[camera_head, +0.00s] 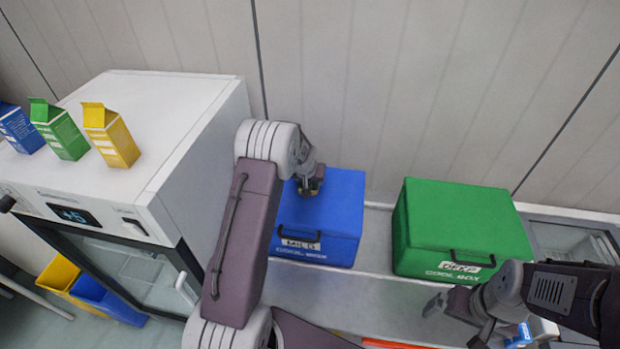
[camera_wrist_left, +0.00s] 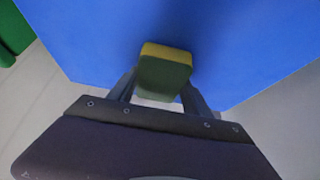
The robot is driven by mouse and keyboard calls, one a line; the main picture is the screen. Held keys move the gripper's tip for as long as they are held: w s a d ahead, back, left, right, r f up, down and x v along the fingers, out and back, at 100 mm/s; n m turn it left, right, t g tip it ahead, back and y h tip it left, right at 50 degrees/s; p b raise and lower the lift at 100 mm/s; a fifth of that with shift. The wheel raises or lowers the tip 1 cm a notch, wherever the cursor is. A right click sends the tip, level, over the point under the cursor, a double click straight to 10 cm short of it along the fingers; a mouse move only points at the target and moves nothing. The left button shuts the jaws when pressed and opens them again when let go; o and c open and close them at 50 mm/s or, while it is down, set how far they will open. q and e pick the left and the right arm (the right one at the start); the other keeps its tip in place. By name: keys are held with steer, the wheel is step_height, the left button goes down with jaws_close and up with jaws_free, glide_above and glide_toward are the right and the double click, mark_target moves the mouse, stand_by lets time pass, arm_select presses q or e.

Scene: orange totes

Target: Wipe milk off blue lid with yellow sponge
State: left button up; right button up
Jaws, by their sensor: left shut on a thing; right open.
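The blue lid (camera_head: 345,190) tops a blue cool box at the centre of the head view. It fills much of the left wrist view (camera_wrist_left: 240,35). My left gripper (camera_head: 310,187) is over the lid's left part, shut on the yellow sponge (camera_wrist_left: 166,55). The sponge has a green layer on the side nearer the wrist camera, and its yellow side faces the lid. I cannot tell whether it touches the lid. No milk shows on the visible blue surface; any under the sponge is hidden. My right gripper (camera_head: 475,325), low at the right, is open and partly hidden by its arm.
A green cool box (camera_head: 460,225) stands right of the blue one on a pale ledge. A white cabinet (camera_head: 180,120) at the left carries blue, green (camera_head: 62,135) and yellow (camera_head: 112,140) cartons. A panelled wall rises behind. Clear ledge lies between the boxes.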

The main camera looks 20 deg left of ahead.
arm_select(q)
steer(key=b, duration=0.1)
steer(key=s, duration=0.1)
steer(key=s+f+b, duration=0.1)
steer(key=shift+s+d+b, duration=0.25)
steer(key=shift+d+b, duration=0.05)
steer(key=shift+s+d+r, duration=0.15)
steer(key=shift+s+r, duration=0.05)
steer(key=shift+s, duration=0.3)
steer(key=shift+r, duration=0.1)
